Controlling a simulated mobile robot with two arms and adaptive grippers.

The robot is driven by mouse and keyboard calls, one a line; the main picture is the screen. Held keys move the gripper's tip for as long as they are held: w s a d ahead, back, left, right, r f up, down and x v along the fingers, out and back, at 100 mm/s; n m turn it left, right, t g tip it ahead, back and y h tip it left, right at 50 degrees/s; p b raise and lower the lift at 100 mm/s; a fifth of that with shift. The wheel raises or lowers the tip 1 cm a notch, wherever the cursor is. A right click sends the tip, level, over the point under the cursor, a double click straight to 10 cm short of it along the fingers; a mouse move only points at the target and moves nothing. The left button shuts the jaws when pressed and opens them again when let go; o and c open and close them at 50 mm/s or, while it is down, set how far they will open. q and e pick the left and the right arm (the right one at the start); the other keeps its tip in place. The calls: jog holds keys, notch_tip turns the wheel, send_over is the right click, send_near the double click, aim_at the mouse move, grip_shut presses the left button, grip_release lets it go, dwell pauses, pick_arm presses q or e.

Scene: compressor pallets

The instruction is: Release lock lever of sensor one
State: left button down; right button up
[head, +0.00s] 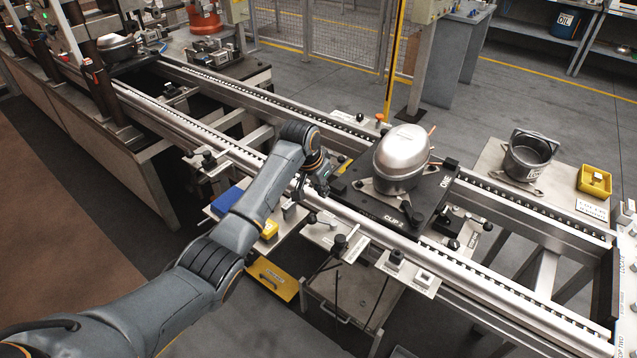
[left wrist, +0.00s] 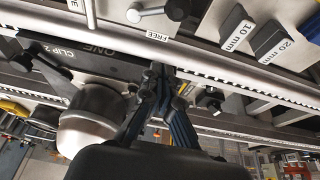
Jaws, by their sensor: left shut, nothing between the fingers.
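My left gripper (head: 320,188) is beside the black pallet (head: 372,207) marked CLIP 2 and ONE, at the near conveyor rail. In the left wrist view its fingers (left wrist: 163,82) are closed together with nothing between them, above the rail. A small silver lever (left wrist: 148,12) lies near a FREE label and a black knob (left wrist: 178,8); a similar lever (head: 322,221) shows on a grey plate in the head view. I cannot tell for sure which lever belongs to sensor one. The fingertips look apart from these levers. My right gripper is not in view.
A silver compressor (head: 402,157) stands on the pallet close to my left gripper. Blocks marked 10 mm (left wrist: 235,25) and 20 mm (left wrist: 272,42) sit beyond the rail. A dark pot (head: 529,158) and a yellow bin (head: 594,181) are at the right.

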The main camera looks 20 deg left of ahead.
aim_at(321, 221)
pick_arm(q)
jog(key=x, duration=0.4)
jog(key=shift+w+f, duration=0.1)
jog(key=shift+f, duration=0.25)
jog(key=s+p, duration=0.1)
jog(key=s+a+p, duration=0.1)
jog(key=shift+s, duration=0.3)
jog(key=shift+s+a+f+p, duration=0.2)
jog(key=shift+s+p, duration=0.15)
jog(key=shift+s, duration=0.15)
jog(key=shift+f, duration=0.1)
jog(key=shift+s+p, duration=0.1)
jog(key=shift+p, duration=0.2)
jog(key=shift+n, duration=0.3)
